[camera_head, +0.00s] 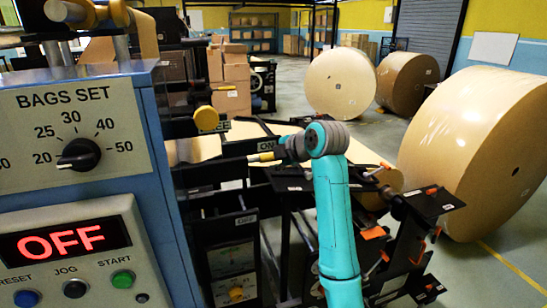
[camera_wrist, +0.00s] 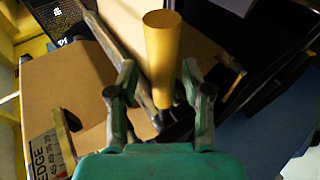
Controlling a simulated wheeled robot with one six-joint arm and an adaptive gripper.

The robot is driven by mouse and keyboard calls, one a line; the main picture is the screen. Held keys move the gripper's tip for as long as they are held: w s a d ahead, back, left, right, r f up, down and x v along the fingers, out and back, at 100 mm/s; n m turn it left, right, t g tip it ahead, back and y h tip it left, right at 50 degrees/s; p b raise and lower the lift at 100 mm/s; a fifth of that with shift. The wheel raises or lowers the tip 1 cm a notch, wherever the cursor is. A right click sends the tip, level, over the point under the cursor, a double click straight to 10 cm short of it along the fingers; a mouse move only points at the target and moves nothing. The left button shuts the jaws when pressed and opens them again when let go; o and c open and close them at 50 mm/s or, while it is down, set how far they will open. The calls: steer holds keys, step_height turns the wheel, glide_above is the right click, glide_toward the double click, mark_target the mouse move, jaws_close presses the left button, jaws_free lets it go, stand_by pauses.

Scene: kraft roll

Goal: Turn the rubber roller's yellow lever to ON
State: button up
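The yellow lever (camera_wrist: 162,48) is a tapered handle on a dark stem. In the wrist view it stands between the two fingers of my gripper (camera_wrist: 159,82), which are spread with a visible gap on each side. In the head view, a short yellow end (camera_head: 262,157) shows just left of my gripper (camera_head: 281,152), close under an ON label (camera_head: 268,145). An OFF label (camera_head: 246,219) sits lower on the same machine. The lever's pivot is hidden or too dark to make out.
A blue control cabinet (camera_head: 168,190) with a BAGS SET dial (camera_head: 79,155) and a red OFF display (camera_head: 62,240) stands at left. Large kraft rolls (camera_head: 480,150) stand at right. Dark machine brackets (camera_head: 425,200) crowd my arm. An EDGE label (camera_wrist: 47,153) shows in the wrist view.

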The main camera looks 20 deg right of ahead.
steer(key=v, duration=1.2)
stand_by(0.4)
